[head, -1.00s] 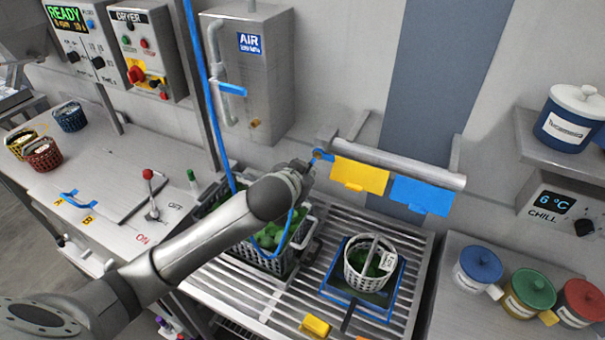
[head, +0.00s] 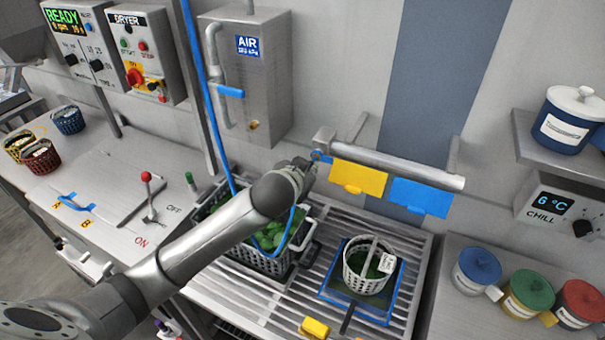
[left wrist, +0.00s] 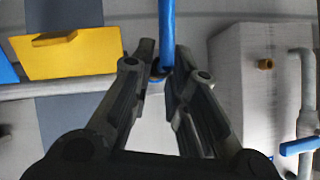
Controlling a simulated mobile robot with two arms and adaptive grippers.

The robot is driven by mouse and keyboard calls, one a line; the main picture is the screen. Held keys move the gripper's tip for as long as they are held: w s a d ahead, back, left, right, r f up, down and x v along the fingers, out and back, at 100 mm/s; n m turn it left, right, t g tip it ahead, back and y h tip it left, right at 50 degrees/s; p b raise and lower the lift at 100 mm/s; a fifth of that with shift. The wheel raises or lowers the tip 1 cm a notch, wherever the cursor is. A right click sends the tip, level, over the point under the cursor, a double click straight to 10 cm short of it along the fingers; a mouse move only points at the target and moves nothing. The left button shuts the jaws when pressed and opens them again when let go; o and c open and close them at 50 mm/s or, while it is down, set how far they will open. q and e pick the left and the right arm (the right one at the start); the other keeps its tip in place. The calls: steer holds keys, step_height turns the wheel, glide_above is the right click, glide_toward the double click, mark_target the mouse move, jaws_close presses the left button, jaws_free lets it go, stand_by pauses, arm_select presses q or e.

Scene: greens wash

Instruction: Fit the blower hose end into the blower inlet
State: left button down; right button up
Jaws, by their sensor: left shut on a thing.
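My left gripper (head: 313,160) is shut on the end of the blue blower hose (head: 217,120), close to the left end of a grey wall-mounted bar (head: 425,176). The hose hangs from above, loops low over the green-filled basket and rises to my gripper. A grey block (head: 323,137) shows at the bar's left end, just above the gripper; it may be the blower inlet. In the left wrist view the hose (left wrist: 167,30) runs between the fingertips (left wrist: 160,80), and the bar (left wrist: 60,90) lies to their left. Whether the hose end touches the inlet is hidden. My right gripper is not in view.
Yellow (head: 358,177) and blue (head: 420,197) flaps hang below the bar. The AIR box (head: 250,90) has a brass port (head: 253,125). Below are a basket of greens (head: 240,262), a small white basket (head: 360,284) and a slatted drainboard (head: 290,300).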

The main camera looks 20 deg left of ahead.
arm_select(q)
steer(key=shift+w, duration=0.6)
steer(key=shift+r, duration=0.1)
steer(key=c, duration=1.6)
jaws_free()
steer(key=shift+o, duration=1.4)
steer(key=shift+w+d, duration=0.1)
steer(key=shift+w, duration=0.2)
steer(key=a+v, duration=0.1)
steer(key=v, duration=1.1)
steer(key=shift+d, duration=0.5)
